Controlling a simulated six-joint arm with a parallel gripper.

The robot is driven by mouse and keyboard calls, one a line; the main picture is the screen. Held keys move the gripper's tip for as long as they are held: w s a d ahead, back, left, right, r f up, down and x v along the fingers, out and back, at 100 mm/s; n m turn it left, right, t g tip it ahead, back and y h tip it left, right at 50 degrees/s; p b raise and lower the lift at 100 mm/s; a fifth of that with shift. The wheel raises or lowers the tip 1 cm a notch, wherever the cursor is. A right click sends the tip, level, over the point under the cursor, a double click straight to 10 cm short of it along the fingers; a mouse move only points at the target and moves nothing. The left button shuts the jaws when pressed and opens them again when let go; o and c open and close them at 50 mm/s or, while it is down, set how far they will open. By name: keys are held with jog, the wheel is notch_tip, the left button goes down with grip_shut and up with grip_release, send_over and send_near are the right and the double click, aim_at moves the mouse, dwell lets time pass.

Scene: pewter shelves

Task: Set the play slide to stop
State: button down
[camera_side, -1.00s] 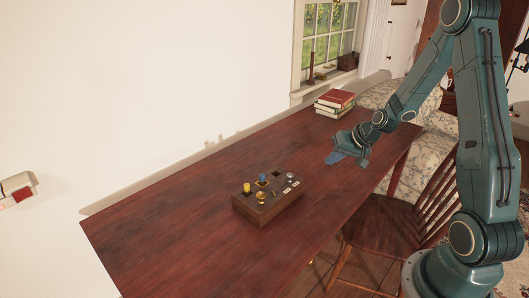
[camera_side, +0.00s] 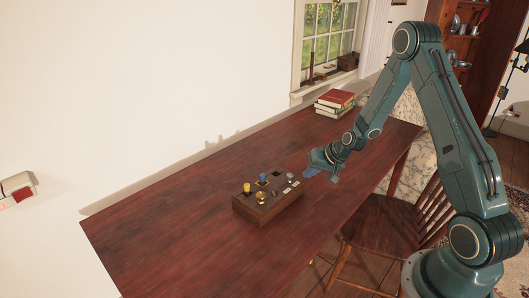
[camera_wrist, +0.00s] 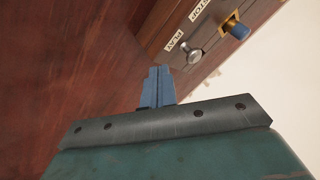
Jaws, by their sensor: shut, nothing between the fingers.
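The control box (camera_side: 270,212) is a brown wooden block on the table. It carries a silver knob (camera_side: 290,176), the apparent play slide, at its right end, with small white labels in front. In the wrist view the silver knob (camera_wrist: 194,55) is beside the PLAY label (camera_wrist: 174,40). The STOP label (camera_wrist: 199,9), partly cut off, lies further along the box, away from the knob. My gripper (camera_side: 311,173) is just right of the box and above the table, its blue fingers shut and empty. In the wrist view the fingertips (camera_wrist: 158,70) appear apart from the knob.
The box also has a yellow knob (camera_side: 247,187), a blue knob (camera_side: 262,178) and a brass knob (camera_side: 261,195). Stacked books (camera_side: 335,101) lie at the back of the table (camera_side: 165,225). A chair (camera_side: 385,222) stands at the front edge. The table's left is clear.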

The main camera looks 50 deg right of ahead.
jog(key=shift+w+a, duration=1)
jog(key=shift+a, duration=2.35)
jog(key=shift+s+d, duration=0.1)
jog(key=shift+s+d, duration=0.55)
jog(key=shift+d, duration=0.05)
send_near(289, 185)
jog(key=s+d+r, duration=0.2)
jog(key=s+r, duration=0.1)
jog(key=s, duration=0.1)
jog(key=shift+v, duration=0.9)
